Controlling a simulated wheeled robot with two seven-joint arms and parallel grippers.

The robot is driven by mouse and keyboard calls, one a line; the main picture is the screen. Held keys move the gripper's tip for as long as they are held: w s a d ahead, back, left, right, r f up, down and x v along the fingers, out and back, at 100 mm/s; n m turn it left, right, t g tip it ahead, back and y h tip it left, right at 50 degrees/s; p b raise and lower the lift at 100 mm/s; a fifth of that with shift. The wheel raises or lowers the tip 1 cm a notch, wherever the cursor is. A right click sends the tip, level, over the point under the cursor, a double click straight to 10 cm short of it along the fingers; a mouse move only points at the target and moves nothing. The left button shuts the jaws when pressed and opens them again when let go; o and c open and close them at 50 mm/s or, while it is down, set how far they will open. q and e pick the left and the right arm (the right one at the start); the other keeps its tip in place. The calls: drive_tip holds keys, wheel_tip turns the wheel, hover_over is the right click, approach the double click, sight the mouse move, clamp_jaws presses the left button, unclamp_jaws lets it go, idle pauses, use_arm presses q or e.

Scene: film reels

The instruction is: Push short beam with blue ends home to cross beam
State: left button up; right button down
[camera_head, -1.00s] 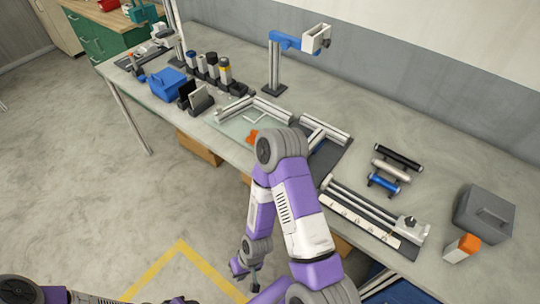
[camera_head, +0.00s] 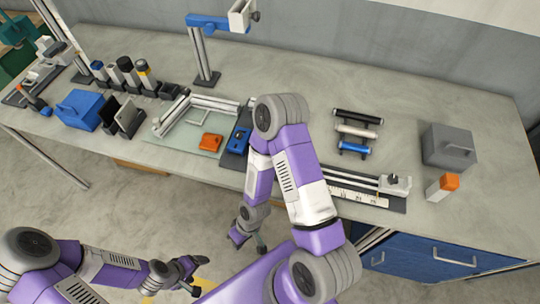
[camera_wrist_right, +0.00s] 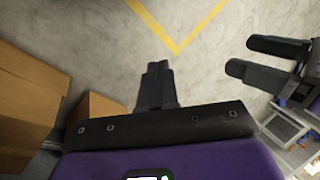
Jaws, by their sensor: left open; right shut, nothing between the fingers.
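I cannot make out a short beam with blue ends; my right arm covers part of the bench. Silver beams (camera_head: 217,104) form a corner on a pale green plate (camera_head: 165,138); I cannot tell which one is the cross beam. My left gripper (camera_head: 199,275) is open and empty at the lower left, below bench height. It also shows in the right wrist view (camera_wrist_right: 240,55). My right gripper (camera_head: 262,247) hangs over the floor before the bench. In the right wrist view its fingers (camera_wrist_right: 157,85) are shut with nothing between them.
On the plate lies an orange block (camera_head: 211,142), beside a blue block (camera_head: 238,138). Right of my arm are a rack of black, silver and blue bars (camera_head: 356,132), a rail with a scale (camera_head: 358,195), a grey box (camera_head: 448,147) and an orange-topped block (camera_head: 442,187).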

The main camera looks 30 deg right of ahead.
drive_tip(key=s+a+f+n+g+h+b, duration=0.15)
drive_tip(key=s+n+g+h, duration=0.45)
drive_tip(key=n, duration=1.2)
drive_tip(key=w+d+r+n+t+h, duration=0.25)
drive_tip(key=d+n+h, duration=0.25)
drive_tip(key=n, duration=0.3)
drive_tip(key=w+d+r+n+t+h, duration=0.25)
drive_tip(key=d+n+t+h, duration=0.2)
drive_tip(key=n, duration=0.35)
drive_tip(key=w+d+r+n+t+h+p, duration=0.1)
drive_tip(key=w+d+r+n+t+h, duration=0.1)
drive_tip(key=w+r+n+t+h, duration=0.55)
drive_tip(key=w+d+r+y, duration=0.1)
drive_tip(key=d, duration=0.2)
drive_tip(key=w+d+r+m, duration=0.1)
drive_tip(key=w+d, duration=0.1)
drive_tip(key=w+d+r+y, duration=0.1)
drive_tip(key=d, duration=0.2)
drive_tip(key=shift+w+d+m+t+y, duration=0.25)
drive_tip(key=shift+w+d+t+y, duration=0.05)
drive_tip(key=shift+w+d+t, duration=0.1)
drive_tip(key=shift+w+d, duration=0.2)
drive_tip(key=shift+w, duration=1.05)
drive_tip(key=shift+w+d+r+b, duration=0.1)
drive_tip(key=shift+w+d+b, duration=0.15)
drive_tip(key=shift+w, duration=0.4)
